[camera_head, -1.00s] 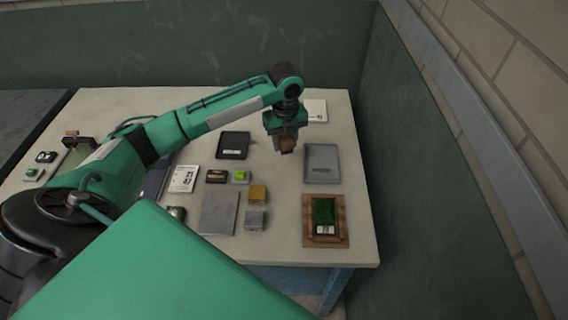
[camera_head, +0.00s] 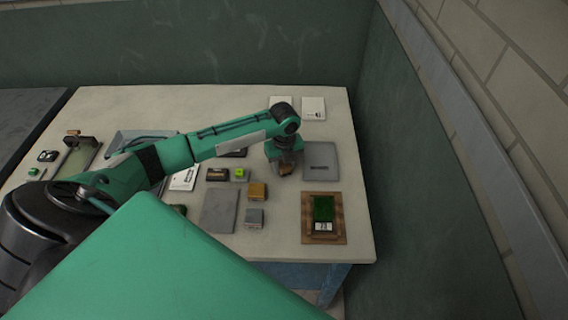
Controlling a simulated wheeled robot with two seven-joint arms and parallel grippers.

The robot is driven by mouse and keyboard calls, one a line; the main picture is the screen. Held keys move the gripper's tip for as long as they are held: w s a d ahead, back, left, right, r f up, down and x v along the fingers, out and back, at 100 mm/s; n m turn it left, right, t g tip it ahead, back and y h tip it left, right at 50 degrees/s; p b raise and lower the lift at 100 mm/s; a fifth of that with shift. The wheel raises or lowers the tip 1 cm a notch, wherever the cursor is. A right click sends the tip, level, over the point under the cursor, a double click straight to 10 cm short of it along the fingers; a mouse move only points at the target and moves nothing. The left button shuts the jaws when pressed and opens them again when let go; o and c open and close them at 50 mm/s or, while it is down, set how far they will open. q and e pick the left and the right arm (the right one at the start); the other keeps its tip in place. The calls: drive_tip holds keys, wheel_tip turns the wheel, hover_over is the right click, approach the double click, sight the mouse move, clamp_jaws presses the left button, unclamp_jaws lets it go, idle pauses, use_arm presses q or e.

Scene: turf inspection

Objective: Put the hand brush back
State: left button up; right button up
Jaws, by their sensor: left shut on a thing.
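My left gripper (camera_head: 285,166) is shut on a small brown block-like thing, which I take to be the hand brush (camera_head: 288,169). Only a bit of it shows below the fingers; the gripper hides the rest. The gripper points down, low over the table, just left of a grey flat case (camera_head: 321,161). I cannot tell whether the brush touches the table. My right gripper is not in view.
On the pale table (camera_head: 300,240) are a wooden tray (camera_head: 340,230) with a green turf piece (camera_head: 323,208), a yellow-brown block (camera_head: 258,192), a grey block (camera_head: 255,218), a grey plate (camera_head: 219,210) and white cards (camera_head: 313,108). A green wall stands close on the right.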

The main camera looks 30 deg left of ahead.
use_arm(q)
drive_tip(key=shift+f, duration=0.1)
drive_tip(key=o, duration=0.9)
wheel_tip(320, 180, up, 12)
drive_tip(key=shift+r+b, duration=0.15)
drive_tip(key=shift+b, duration=0.9)
